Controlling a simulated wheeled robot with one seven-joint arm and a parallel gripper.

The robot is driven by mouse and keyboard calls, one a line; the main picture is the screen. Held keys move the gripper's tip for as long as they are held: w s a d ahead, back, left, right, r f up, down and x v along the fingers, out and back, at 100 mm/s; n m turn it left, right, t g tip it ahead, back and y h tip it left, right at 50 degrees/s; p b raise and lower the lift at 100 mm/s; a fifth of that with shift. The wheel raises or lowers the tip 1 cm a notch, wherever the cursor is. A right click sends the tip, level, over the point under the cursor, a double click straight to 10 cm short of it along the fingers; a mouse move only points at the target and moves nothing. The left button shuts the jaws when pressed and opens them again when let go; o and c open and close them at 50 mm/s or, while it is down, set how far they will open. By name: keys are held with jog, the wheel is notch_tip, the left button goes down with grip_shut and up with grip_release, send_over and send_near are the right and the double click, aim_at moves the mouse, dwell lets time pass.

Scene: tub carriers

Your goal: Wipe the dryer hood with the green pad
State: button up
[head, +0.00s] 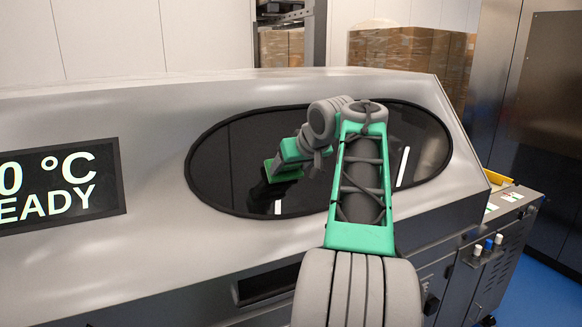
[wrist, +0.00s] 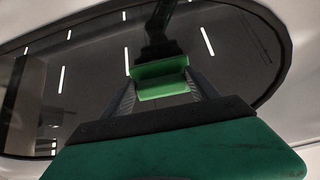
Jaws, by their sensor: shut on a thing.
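The dryer hood (head: 150,110) is a wide silver-grey metal cover with a long dark oval window (head: 235,150). My gripper (head: 283,168) is in front of the left-middle part of this window. It is shut on the green pad (head: 287,176), a small block just below the gripper's teal body. In the wrist view the pad (wrist: 162,84) sits between the two dark fingers, facing the glass (wrist: 90,60). A dark reflection of pad and gripper lies right beside it. I cannot tell whether the pad touches the glass. My forearm hides part of the window's right half.
A black display (head: 60,185) reading "0 °C" and "EADY" is on the hood's left front. A side ledge with small bottles (head: 488,246) is at the right. Cardboard boxes (head: 405,55) stand behind the hood. Blue floor (head: 540,285) shows at the lower right.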

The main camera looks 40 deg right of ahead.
aim_at(297, 170)
jog(key=shift+x, duration=0.75)
jog(key=d, duration=0.1)
jog(key=d+p, duration=0.1)
jog(key=s+d+p, duration=0.1)
jog(key=shift+r, duration=0.25)
jog(key=shift+s+d+f+p, duration=0.1)
jog(key=shift+s+d+p, duration=0.05)
jog(key=shift+d+p, duration=0.35)
jog(key=shift+f, duration=0.15)
jog(key=shift+w+a+f+b, duration=0.15)
jog(key=shift+w+a+b, duration=0.1)
jog(key=shift+a+b, duration=0.25)
jog(key=shift+w+a+b, duration=0.25)
jog(key=shift+a+b, duration=0.1)
jog(key=shift+a, duration=0.4)
jog(key=shift+w+a+b, duration=0.2)
jog(key=shift+a+b, duration=0.1)
jog(key=shift+a, duration=0.45)
